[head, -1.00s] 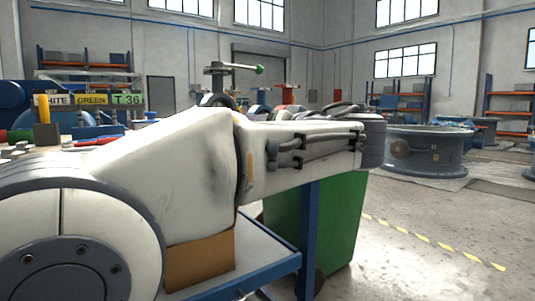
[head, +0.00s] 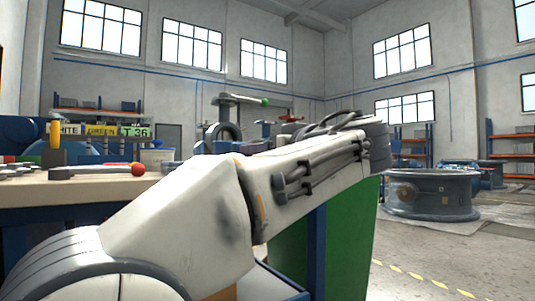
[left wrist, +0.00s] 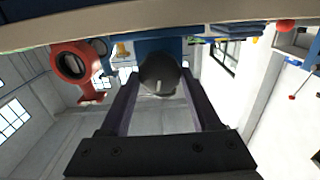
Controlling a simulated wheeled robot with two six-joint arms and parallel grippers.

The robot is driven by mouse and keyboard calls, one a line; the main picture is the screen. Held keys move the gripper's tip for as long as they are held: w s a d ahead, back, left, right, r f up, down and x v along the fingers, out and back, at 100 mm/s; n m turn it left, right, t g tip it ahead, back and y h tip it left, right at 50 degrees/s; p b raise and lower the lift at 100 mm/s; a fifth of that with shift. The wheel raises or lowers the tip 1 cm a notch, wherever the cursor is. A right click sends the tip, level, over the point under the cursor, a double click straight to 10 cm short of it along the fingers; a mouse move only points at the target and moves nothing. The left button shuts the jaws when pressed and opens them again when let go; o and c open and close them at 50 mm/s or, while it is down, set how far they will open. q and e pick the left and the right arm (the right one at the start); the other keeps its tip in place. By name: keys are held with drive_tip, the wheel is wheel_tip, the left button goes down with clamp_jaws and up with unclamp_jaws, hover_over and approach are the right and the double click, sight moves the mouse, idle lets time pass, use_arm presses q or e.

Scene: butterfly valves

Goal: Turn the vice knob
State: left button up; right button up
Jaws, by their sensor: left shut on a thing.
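The vice knob (left wrist: 158,72) is a dark, rounded piece at the end of a blue body (left wrist: 158,47) in the left wrist view. My left gripper (left wrist: 160,80) has its two dark fingers on either side of the knob and is shut on it. In the head view my white left arm crosses the picture and its gripper is hidden behind the forearm. The knob cannot be made out there. My right gripper is in neither view.
A workbench (head: 75,192) fills the left, with a red ball-ended lever (head: 138,169) on it. A green-tipped valve handle (head: 265,102) rises behind my arm. A red ring-shaped valve (left wrist: 73,63) is beside the knob. A large round flange (head: 440,195) stands right, with open floor in front.

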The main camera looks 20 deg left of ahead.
use_arm(q)
drive_tip(key=shift+w+d+f, duration=0.1)
drive_tip(key=o, duration=1.4)
drive_tip(key=p+v, duration=0.4)
drive_tip(key=v, duration=0.6)
drive_tip(key=shift+s+d, duration=0.15)
drive_tip(key=shift+s, duration=0.1)
